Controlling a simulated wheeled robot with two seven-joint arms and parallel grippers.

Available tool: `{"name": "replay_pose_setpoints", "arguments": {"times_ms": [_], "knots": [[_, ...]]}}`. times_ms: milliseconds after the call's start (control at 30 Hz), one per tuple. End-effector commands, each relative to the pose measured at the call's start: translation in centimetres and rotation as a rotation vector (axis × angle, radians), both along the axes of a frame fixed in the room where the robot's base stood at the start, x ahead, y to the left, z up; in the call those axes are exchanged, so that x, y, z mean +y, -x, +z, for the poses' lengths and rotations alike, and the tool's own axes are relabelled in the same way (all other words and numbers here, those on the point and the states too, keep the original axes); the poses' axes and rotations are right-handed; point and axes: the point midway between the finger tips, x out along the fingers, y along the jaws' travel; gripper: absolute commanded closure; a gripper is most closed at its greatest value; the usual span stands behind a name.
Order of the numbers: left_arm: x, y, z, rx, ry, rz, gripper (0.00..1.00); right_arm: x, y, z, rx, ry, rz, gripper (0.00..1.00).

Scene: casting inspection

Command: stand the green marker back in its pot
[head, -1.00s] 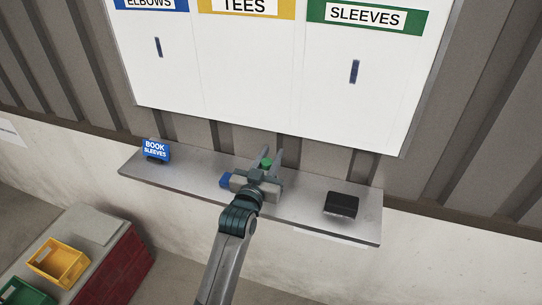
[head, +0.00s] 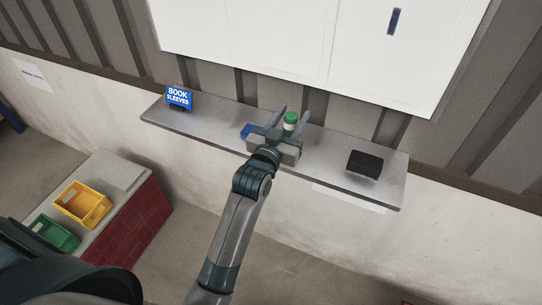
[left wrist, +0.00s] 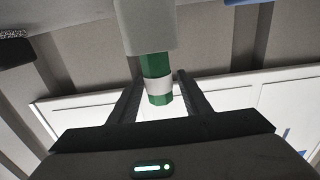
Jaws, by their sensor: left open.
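The green marker (head: 290,119) shows its green end and white band above the shelf, between the fingers in the head view. In the left wrist view the marker (left wrist: 158,88) projects from a grey block-shaped holder (left wrist: 147,25), which looks like its pot; that view is upside down, so the marker appears upright. The pot is hidden behind my gripper in the head view. My left gripper (head: 294,112) is open, with one finger on each side of the marker and visible gaps (left wrist: 158,78) in the left wrist view. My right gripper is not in view.
The grey shelf (head: 215,130) carries a blue sign (head: 178,96), a blue object (head: 247,131) beside my gripper and a black block (head: 364,164). A white board (head: 280,45) is on the wall behind. Yellow (head: 82,204) and green (head: 55,233) crates sit lower left.

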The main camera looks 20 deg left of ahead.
Motion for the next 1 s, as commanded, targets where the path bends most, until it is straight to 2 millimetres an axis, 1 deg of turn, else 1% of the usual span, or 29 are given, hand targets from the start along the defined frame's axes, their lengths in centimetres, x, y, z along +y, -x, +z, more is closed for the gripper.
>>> {"name": "replay_pose_setpoints", "arguments": {"times_ms": [33, 133, 167, 400, 600, 700, 800, 1000], "knots": [[0.0, 0.9, -0.9, 0.000, 0.000, 0.000, 0.56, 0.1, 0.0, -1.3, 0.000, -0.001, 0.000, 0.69], [0.1, 2.5, -1.3, 0.000, 0.000, 0.000, 0.56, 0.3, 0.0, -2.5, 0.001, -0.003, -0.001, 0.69], [0.1, 3.2, -1.2, 0.001, 0.000, 0.000, 0.56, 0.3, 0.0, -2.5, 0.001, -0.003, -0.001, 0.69], [0.3, 8.1, -1.1, 0.002, -0.001, 0.000, 0.56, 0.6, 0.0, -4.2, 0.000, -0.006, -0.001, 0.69], [0.4, 11.7, -1.0, 0.001, -0.001, 0.000, 0.56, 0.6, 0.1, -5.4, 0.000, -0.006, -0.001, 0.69], [0.5, 12.9, -0.9, 0.001, -0.001, 0.000, 0.56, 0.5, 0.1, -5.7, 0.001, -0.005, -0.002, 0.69], [0.5, 13.8, -0.8, 0.001, -0.001, 0.000, 0.56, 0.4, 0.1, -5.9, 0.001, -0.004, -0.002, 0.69], [0.5, 14.3, -0.7, 0.002, -0.001, 0.000, 0.56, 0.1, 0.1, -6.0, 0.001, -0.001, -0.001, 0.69]]}}
